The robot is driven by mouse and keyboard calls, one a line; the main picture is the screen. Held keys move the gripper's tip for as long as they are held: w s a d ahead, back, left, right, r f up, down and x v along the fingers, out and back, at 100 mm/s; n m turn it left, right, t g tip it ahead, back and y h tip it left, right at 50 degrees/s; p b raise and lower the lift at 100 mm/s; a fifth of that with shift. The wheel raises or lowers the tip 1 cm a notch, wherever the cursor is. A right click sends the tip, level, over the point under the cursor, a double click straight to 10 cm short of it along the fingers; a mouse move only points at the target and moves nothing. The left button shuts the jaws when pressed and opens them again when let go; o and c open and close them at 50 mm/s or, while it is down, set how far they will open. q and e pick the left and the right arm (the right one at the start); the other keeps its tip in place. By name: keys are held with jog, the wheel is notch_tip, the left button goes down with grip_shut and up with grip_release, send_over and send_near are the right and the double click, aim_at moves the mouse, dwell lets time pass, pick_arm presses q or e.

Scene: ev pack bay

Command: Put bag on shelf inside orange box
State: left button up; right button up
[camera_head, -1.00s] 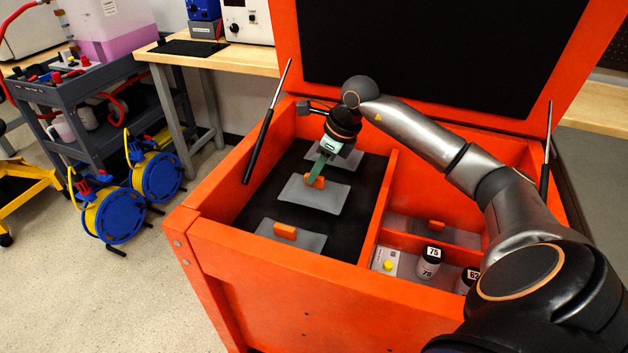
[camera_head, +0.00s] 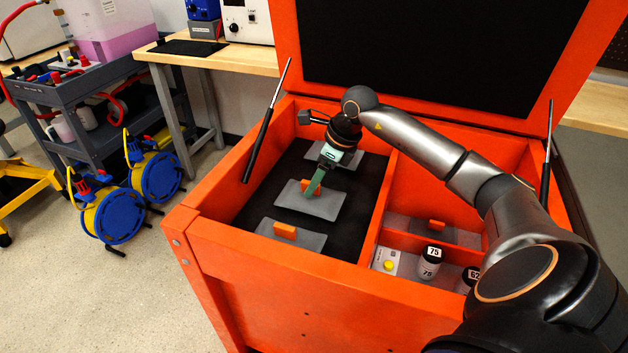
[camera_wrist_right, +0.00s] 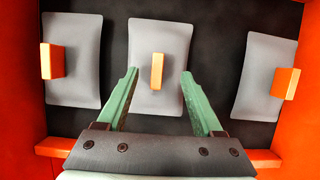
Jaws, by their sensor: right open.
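The orange box (camera_head: 212,214) stands open, with a black-floored compartment on its left. Three grey bags with orange handles lie there: a near bag (camera_head: 308,244), a middle bag (camera_head: 322,207) and a far bag (camera_head: 371,163). My right gripper (camera_head: 310,190) is at the middle bag, pointing down. In the right wrist view my right gripper (camera_wrist_right: 160,74) is open, its green fingers on either side of the middle bag's orange handle (camera_wrist_right: 157,71), with gaps on both sides. The other two bags lie to the left (camera_wrist_right: 80,82) and right (camera_wrist_right: 256,72). My left gripper is out of view.

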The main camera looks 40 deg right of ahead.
jog(key=o, duration=0.5)
jog(key=p+v, duration=0.1)
jog(key=v, duration=0.9)
jog(key=shift+s+r, duration=0.1)
jog(key=shift+r, duration=0.15)
jog(key=shift+c, duration=0.2)
